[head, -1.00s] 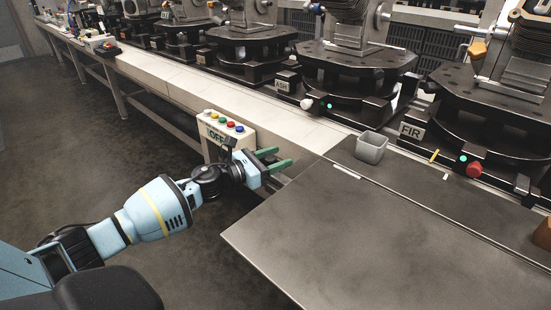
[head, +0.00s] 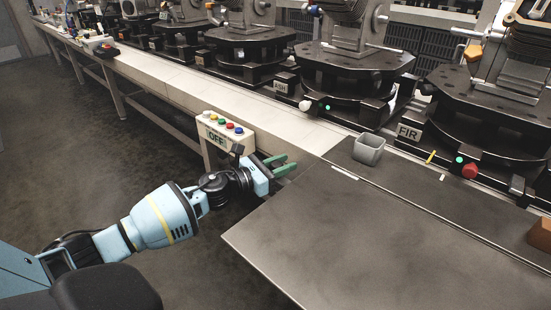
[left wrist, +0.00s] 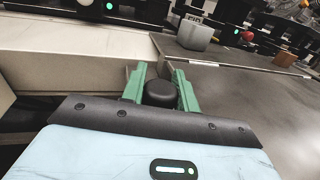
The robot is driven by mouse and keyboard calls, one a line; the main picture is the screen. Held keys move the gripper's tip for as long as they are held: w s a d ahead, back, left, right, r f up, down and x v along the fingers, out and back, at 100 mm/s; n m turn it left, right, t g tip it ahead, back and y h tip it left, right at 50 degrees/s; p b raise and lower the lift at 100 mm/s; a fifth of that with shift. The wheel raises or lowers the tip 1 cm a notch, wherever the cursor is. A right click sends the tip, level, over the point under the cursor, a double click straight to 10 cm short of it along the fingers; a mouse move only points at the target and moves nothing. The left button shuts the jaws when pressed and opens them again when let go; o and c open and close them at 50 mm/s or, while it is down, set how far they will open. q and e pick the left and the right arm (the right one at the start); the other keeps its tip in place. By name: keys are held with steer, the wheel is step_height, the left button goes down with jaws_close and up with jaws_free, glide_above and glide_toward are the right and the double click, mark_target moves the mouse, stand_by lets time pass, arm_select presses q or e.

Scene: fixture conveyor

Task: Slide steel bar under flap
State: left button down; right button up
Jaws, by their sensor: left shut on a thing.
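My left gripper (head: 287,160) is at the far left corner of the flap (head: 340,235), a wide grey metal plate. Its green fingers point along the conveyor's front edge. In the left wrist view the fingers (left wrist: 160,76) stand on either side of a dark round knob (left wrist: 161,93) and are shut on it. The flap also shows in the left wrist view (left wrist: 255,95), to the right of the fingers. I cannot make out the steel bar itself; whether the knob is its end I cannot tell. My right gripper is not in view.
A control box (head: 226,131) with coloured buttons and an OFF sign stands just behind my left gripper. A small grey bin (head: 369,149) sits beyond the flap. Dark fixtures (head: 355,70) line the conveyor. An orange-brown block (head: 541,234) is at the right edge. The flap's top is clear.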

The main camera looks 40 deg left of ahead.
mark_target(272, 169)
arm_select(q)
steer(key=c, duration=1.1)
jaws_free()
steer(key=shift+o, duration=0.2)
steer(key=shift+v, duration=3.9)
